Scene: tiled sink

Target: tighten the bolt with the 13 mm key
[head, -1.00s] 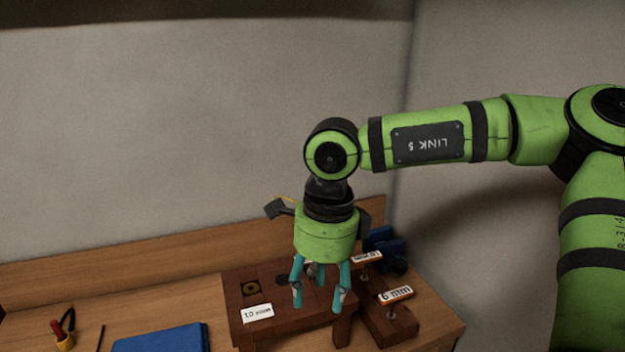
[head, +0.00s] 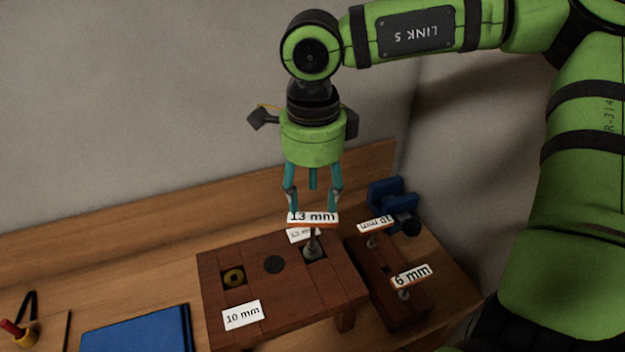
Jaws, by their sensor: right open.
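The 13 mm key (head: 313,218) stands upright, its labelled handle on top and its shaft reaching down to a grey metal bolt (head: 313,251) in the right-hand opening of the dark wooden block (head: 285,305). Whether the key is fully seated on the bolt is hard to tell. My right gripper (head: 313,203) points down directly above the key's handle. Its teal fingers are open, one toward each end of the handle, with nothing seen held between them. My left gripper is out of view.
A lower wooden rack (head: 375,285) to the right holds a 10 mm key (head: 375,224) and a 6 mm key (head: 411,275). A blue vise (head: 393,202) stands behind it.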

